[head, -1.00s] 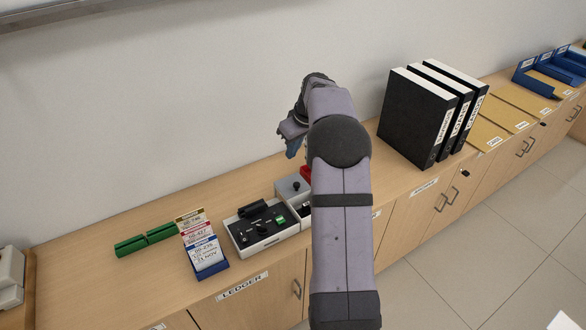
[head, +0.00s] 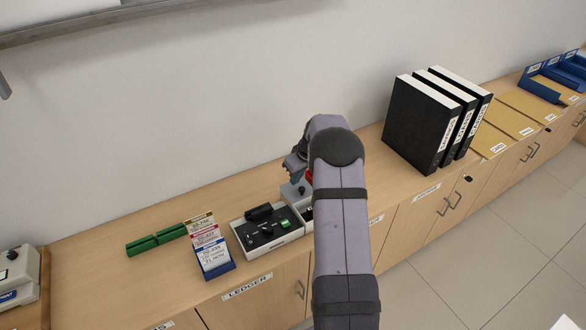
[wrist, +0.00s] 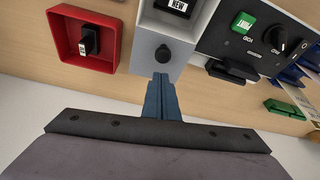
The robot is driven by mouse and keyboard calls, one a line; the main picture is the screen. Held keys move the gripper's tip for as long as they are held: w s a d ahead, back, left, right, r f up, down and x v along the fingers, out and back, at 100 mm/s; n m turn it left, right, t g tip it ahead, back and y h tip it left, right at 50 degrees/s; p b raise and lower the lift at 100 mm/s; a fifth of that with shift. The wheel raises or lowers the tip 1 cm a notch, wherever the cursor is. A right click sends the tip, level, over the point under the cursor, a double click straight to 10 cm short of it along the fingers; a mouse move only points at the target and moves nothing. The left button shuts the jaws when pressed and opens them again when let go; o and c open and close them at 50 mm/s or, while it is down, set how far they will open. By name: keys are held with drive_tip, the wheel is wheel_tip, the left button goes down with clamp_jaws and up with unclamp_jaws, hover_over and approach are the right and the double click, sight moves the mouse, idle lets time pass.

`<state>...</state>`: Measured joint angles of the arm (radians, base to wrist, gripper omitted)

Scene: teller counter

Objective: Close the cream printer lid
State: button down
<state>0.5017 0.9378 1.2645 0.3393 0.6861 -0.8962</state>
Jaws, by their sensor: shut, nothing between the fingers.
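A cream box (wrist: 145,14) has a light grey sliding-looking lid (wrist: 143,50) with a black round knob (wrist: 163,53). The lid covers part of the box; beyond it an open part holds a black block marked NEW (wrist: 174,6). In the head view the grey lid (head: 289,191) shows just left of my arm, which hides much of the box. My gripper (wrist: 161,80) is shut and empty, its blue fingertips close to the knob; contact cannot be told. In the head view my gripper (head: 295,176) is just above the lid.
A cream-sided unit with a black panel (head: 266,235) and green PRINT button stands beside the box. A red tray (wrist: 62,45) holds a black block on the other side. A card holder (head: 215,258), green bars (head: 155,241) and black binders (head: 425,125) stand along the counter.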

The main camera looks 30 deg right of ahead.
drive_tip(key=shift+s+d+f, duration=0.1)
drive_tip(key=shift+s+f, duration=0.05)
drive_tip(key=shift+s, duration=0.55)
drive_tip(key=shift+s+d, duration=0.1)
drive_tip(key=shift+s, duration=0.3)
drive_tip(key=s+b, duration=0.4)
drive_tip(key=s, duration=0.4)
drive_tip(key=shift+s, duration=0.4)
drive_tip(key=shift+f, duration=0.15)
